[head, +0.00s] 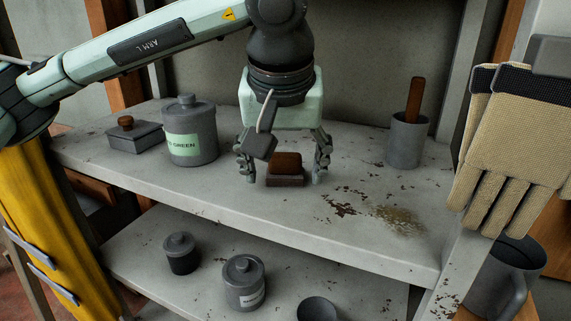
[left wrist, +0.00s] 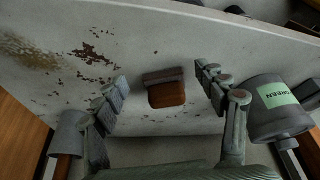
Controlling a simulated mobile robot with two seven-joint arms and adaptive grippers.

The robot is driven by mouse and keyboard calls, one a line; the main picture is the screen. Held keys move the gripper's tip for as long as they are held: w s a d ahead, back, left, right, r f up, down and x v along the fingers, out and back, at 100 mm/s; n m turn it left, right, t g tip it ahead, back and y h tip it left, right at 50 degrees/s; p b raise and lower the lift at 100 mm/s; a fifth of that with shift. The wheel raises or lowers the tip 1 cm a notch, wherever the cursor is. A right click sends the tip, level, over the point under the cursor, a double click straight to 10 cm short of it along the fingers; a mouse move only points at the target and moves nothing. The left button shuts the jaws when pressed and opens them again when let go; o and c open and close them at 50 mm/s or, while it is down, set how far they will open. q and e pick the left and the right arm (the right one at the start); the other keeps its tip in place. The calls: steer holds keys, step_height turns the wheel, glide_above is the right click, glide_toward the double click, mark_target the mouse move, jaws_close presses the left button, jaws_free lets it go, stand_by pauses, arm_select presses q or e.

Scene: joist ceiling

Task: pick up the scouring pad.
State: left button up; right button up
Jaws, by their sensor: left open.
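The scouring pad (head: 286,168), a small block with a reddish-brown top and a darker grey-brown strip, lies on the upper grey shelf (head: 350,235). My left gripper (head: 283,174) points down over it, with its two fingers spread to either side of the pad. In the left wrist view the pad (left wrist: 166,89) sits between the open fingers (left wrist: 162,84), with clear gaps on both sides. Nothing is held. My right gripper is not in view.
Left of the gripper stand a grey lidded canister (head: 190,135) with a green label and a lidded box (head: 134,136). A grey cup (head: 406,143) with a wooden handle stands right. Gloves (head: 505,145) hang at far right. Lidded jars (head: 244,283) stand on the lower shelf.

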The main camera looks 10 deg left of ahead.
mark_target(285, 154)
arm_select(q)
steer(key=shift+w+a, duration=0.15)
steer(key=shift+w, duration=0.45)
steer(key=w, duration=0.3)
steer(key=w+a+p, duration=0.1)
steer(key=shift+w+f, duration=0.2)
steer(key=shift+f, duration=0.1)
steer(key=shift+w+f, duration=0.15)
steer(key=shift+f, duration=0.1)
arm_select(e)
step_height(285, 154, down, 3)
arm_select(q)
steer(key=shift+c, duration=0.5)
steer(key=c, duration=1.3)
